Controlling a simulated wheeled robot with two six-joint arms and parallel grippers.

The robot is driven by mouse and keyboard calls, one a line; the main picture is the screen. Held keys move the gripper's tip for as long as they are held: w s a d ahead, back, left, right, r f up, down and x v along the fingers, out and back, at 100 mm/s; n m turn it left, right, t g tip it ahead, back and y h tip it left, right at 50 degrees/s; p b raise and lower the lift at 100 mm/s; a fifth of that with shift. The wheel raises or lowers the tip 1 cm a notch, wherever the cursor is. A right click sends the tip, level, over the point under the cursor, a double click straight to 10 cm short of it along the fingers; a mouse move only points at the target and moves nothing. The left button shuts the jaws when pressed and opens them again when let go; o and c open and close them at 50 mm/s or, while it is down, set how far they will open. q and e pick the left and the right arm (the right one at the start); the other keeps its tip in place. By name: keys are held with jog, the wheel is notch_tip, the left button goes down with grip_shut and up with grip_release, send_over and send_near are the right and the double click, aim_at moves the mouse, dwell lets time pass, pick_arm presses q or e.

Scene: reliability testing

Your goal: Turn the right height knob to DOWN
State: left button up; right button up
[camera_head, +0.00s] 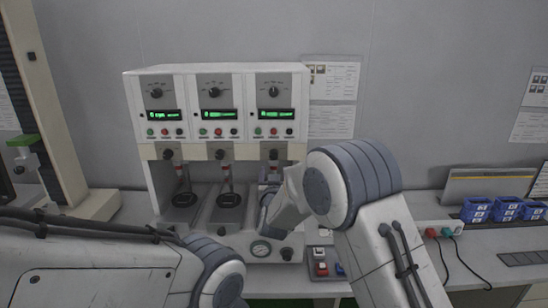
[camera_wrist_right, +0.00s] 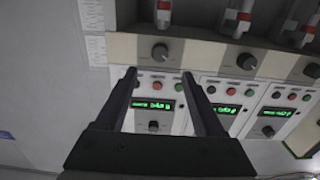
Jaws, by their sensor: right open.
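The test machine (camera_head: 215,82) has three side-by-side stations, each with a small dark knob below its display. The right station's lower knob (camera_head: 273,155), likely the right height knob, also shows in the right wrist view (camera_wrist_right: 160,51), where the machine appears upside down. My right gripper (camera_wrist_right: 162,80) is open and empty. Its two dark fingers frame the right station in that view, with the knob beyond and between the tips, apparently untouched. In the head view my right forearm and wrist hide most of the gripper. The knob's DOWN marking is too small to read. My left gripper is out of view.
The right station's display (camera_head: 274,115) glows green, with an upper dark knob (camera_head: 273,91) above it. A small switch box (camera_head: 321,268) and blue bins (camera_head: 476,211) stand to the right. My left arm crosses the lower left.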

aim_at(274, 157)
jog(key=w+p, duration=0.4)
jog(key=w, duration=0.4)
jog(key=shift+w+r, duration=0.15)
jog(key=shift+w, duration=0.9)
grip_shut()
